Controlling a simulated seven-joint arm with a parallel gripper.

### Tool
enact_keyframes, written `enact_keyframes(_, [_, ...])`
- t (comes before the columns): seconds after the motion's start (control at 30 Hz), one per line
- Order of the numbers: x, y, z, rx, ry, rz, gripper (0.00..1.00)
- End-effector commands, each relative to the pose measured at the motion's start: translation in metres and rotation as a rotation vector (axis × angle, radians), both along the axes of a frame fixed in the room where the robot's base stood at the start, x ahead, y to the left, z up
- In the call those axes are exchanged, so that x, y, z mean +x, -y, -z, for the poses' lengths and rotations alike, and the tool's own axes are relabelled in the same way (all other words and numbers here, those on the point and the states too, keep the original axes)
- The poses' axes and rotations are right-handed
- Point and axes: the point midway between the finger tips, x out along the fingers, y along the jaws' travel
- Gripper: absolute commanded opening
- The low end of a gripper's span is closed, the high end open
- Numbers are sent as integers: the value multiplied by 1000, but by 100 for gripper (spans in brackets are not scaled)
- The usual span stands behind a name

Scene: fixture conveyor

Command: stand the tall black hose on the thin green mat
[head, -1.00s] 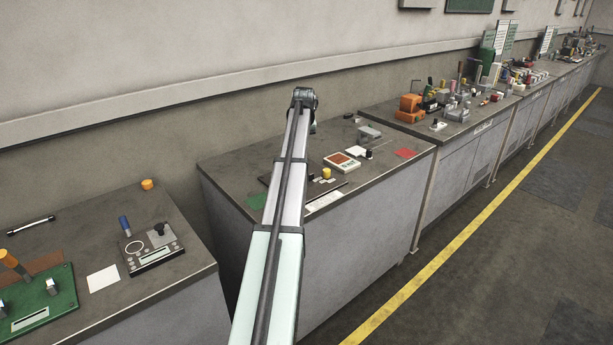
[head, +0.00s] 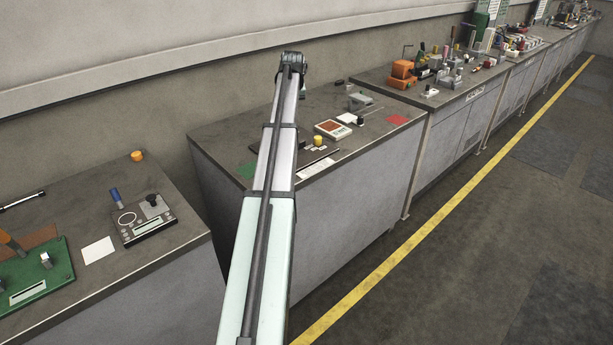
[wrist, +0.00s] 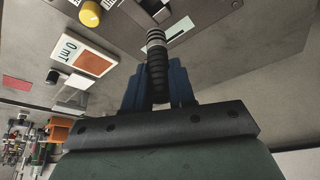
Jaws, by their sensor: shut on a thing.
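My gripper (wrist: 158,88) has blue fingers and is shut on the black hose (wrist: 157,72) in the wrist view. The hose is ribbed, with pale bands near its far end, and sticks out beyond the fingers. In the head view my arm hides the gripper and the hose. The thin green mat (head: 246,171) lies flat on the middle bench, just left of my arm and partly covered by it. I cannot make out the mat in the wrist view.
On the middle bench (head: 400,150), a yellow cylinder (head: 318,140), a brown-and-white box (head: 331,130), a grey block (head: 361,101) and a red mat (head: 396,120) are right of my arm. The left bench holds a dark panel (head: 148,218) and a white card (head: 98,250).

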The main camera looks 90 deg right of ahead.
Motion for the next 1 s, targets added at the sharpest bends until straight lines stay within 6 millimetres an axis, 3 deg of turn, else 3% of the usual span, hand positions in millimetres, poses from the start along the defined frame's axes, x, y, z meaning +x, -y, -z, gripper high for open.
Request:
enact_keyframes(0.13, [27, -2, 0, 0, 0, -29, 0])
enact_keyframes(0.27, [69, -13, 2, 0, 0, -76, 0])
enact_keyframes(0.4, [115, -48, 9, 0, -5, -131, 0])
enact_keyframes(0.53, [142, -90, 18, -1, -17, -164, 0])
enact_keyframes(0.6, [146, -112, 24, 1, -24, -159, 0])
enact_keyframes(0.73, [137, -136, 31, 5, -27, -109, 0])
enact_keyframes(1.0, [131, -140, 32, 16, -8, -3, 0])
